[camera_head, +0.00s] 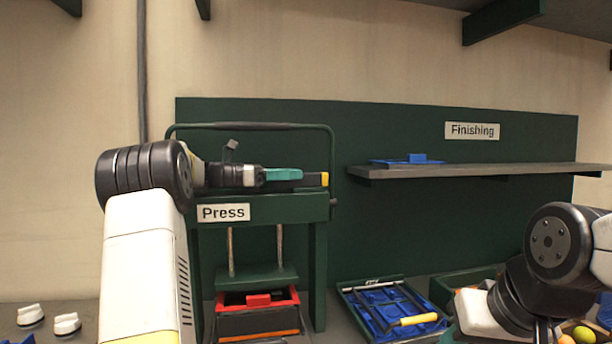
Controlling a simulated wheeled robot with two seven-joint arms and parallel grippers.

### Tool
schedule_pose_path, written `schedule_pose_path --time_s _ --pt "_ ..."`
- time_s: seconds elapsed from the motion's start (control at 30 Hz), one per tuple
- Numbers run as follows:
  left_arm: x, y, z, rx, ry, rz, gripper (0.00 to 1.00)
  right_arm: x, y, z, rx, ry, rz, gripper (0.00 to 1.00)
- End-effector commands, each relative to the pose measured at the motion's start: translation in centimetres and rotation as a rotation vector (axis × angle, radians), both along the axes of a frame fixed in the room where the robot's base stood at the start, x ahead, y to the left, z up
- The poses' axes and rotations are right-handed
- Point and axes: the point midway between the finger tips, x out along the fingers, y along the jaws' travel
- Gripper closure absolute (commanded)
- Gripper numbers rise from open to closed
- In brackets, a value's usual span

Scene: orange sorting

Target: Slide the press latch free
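The dark green press (318,262) stands left of centre, with a "Press" label on its front beam and a black-topped handle bar above. A small yellow piece (325,179), possibly the latch, shows at the right end of the beam top. My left gripper (298,176) reaches right along the beam top, with teal and dark parts at its end close to the yellow piece. I cannot tell whether it touches the piece or how far its fingers are apart. My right gripper (541,330) is at the lower right, pointing down, its fingertips cut off or hidden.
A red and black box (258,323) sits under the press plate. A blue tray (395,308) with a yellow-handled tool lies right of the press. A grey shelf (480,171) labelled "Finishing" holds a blue item. Orange and green fruit (584,335) lie lower right; white knobs (66,323) lie lower left.

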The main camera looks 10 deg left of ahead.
Motion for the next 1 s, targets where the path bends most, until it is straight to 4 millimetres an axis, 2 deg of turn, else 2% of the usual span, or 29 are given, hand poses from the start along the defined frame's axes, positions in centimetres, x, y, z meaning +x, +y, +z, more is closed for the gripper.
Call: schedule_pose_path --time_s 0.03,0.1,0.47,0.57,0.83,0.9,1.0 --pt "0.0 0.2 0.0 0.001 0.0 0.004 0.64 0.0 0.0 0.0 0.0 0.0 0.0 0.64" --pt "0.0 0.2 0.0 0.001 0.0 0.004 0.56 0.0 0.0 0.0 0.0 0.0 0.0 0.64" --pt "0.1 -0.3 0.0 0.001 0.0 0.001 0.56 0.0 0.0 0.0 0.0 0.0 0.0 0.64" --pt "0.5 -1.1 0.0 0.0 0.001 -0.001 0.56 0.0 0.0 0.0 0.0 0.0 0.0 0.64" --pt "2.1 -5.3 0.0 0.001 0.001 -0.003 0.56 0.0 0.0 0.0 0.0 0.0 0.0 0.64" --pt "1.7 -3.5 0.0 0.001 0.001 0.007 0.56 0.0 0.0 0.0 0.0 0.0 0.0 0.64" --pt "1.0 -2.0 0.0 0.001 0.001 0.006 0.56 0.0 0.0 0.0 0.0 0.0 0.0 0.64"
